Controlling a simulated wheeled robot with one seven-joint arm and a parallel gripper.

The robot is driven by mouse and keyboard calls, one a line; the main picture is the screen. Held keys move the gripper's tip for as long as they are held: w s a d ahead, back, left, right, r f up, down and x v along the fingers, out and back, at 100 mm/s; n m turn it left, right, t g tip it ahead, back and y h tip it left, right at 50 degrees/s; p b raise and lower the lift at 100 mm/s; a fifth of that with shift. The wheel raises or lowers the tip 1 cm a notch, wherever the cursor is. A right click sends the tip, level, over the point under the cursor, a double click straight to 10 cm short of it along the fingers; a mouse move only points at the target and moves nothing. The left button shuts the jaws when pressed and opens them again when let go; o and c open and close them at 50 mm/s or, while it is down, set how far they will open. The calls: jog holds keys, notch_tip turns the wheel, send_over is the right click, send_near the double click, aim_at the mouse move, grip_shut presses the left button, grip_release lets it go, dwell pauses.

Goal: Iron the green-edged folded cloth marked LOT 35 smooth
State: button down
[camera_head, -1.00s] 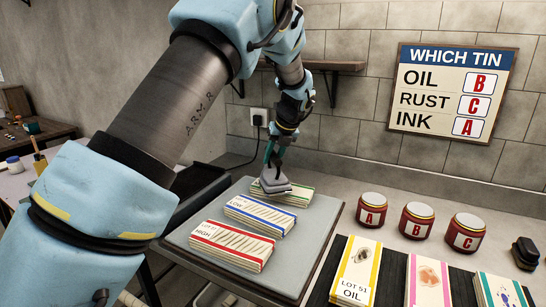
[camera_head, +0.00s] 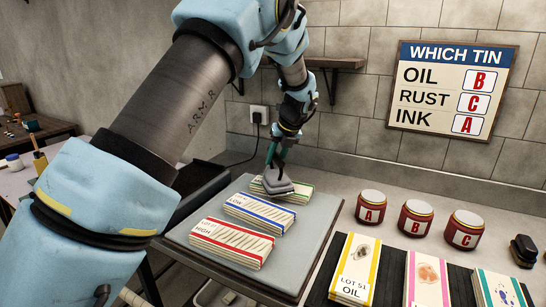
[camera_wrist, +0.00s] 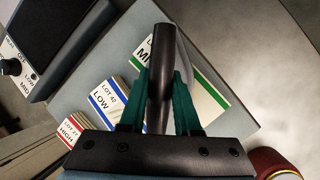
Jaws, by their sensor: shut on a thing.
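The green-edged folded cloth (camera_head: 302,196) lies at the back of the grey pad, partly hidden under the iron. In the wrist view the green-edged cloth (camera_wrist: 208,98) shows a label starting "MI"; its lot number is hidden. My gripper (camera_head: 275,159) is shut on the dark handle of the iron (camera_head: 279,187). The handle (camera_wrist: 162,60) stands between my green fingers in the wrist view. The iron's grey sole is over the cloth and appears to rest on it.
A blue-edged LOW cloth (camera_head: 260,213) and a red-edged HIGH cloth (camera_head: 231,243) lie nearer on the pad (camera_head: 290,265). Tins A (camera_head: 370,207), B (camera_head: 416,217) and C (camera_head: 463,230) stand to the right. A knobbed control box (camera_wrist: 14,68) is at left.

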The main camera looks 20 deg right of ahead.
jog(key=shift+s+d+r+p, duration=0.1)
jog(key=shift+s+d+p, duration=0.85)
jog(key=shift+s+d, duration=0.85)
jog(key=shift+s, duration=0.25)
jog(key=s+d+p, duration=0.3)
jog(key=s+d, duration=0.1)
jog(key=shift+s+p, duration=0.2)
jog(key=shift+p, duration=0.2)
jog(key=shift+w+a+p, duration=0.75)
jog(key=shift+w+a, duration=0.45)
jog(key=shift+w, duration=0.2)
jog(key=shift+w+a+p, duration=0.7)
jog(key=shift+w+a, duration=0.5)
jog(key=shift+w, duration=0.15)
jog(key=shift+w+a, duration=0.85)
jog(key=shift+w+a, duration=0.95)
jog(key=shift+w, duration=0.1)
